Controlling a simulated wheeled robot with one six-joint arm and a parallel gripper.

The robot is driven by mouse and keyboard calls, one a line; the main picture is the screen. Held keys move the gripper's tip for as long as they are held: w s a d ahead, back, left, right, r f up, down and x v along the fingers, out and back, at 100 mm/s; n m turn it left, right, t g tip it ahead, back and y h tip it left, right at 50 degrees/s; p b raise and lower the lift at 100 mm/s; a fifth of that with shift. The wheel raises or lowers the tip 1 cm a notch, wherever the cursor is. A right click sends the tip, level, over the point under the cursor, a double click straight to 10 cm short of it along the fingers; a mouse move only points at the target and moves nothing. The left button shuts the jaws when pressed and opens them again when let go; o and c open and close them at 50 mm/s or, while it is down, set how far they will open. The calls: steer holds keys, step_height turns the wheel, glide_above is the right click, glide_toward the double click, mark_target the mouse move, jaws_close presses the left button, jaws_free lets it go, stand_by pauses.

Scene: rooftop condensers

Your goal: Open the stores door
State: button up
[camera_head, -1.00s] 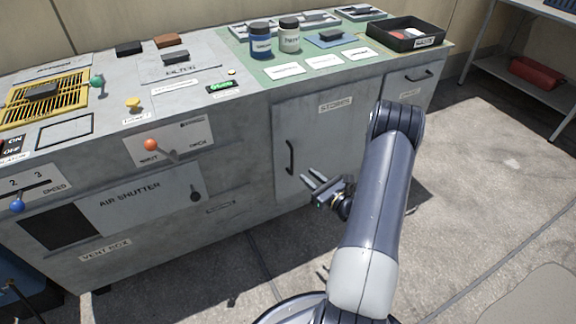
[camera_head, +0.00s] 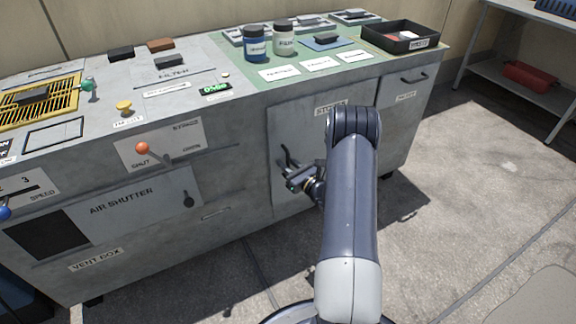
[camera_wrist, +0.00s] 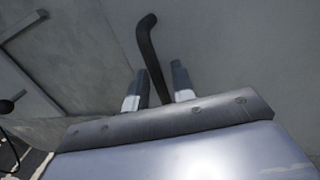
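The stores door (camera_head: 305,122) is a grey panel in the cabinet front, labelled STORES at the top, and looks closed. Its dark vertical bar handle (camera_head: 285,158) is on the door's left side, partly hidden by my gripper (camera_head: 287,168). In the wrist view the handle (camera_wrist: 151,55) runs down between the two fingers of my gripper (camera_wrist: 158,88). The fingers stand apart on either side of the handle, with a gap visible at least on the right. The handle's lower end is hidden behind the gripper body.
An air shutter panel (camera_head: 130,205) with a dark knob is left of the door. A drawer or door with a handle (camera_head: 414,78) is to the right. Bottles (camera_head: 284,40) and a black tray (camera_head: 401,37) stand on the counter. The floor (camera_head: 470,190) to the right is clear.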

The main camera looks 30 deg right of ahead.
jaws_close()
steer(key=shift+s, duration=0.15)
stand_by(0.4)
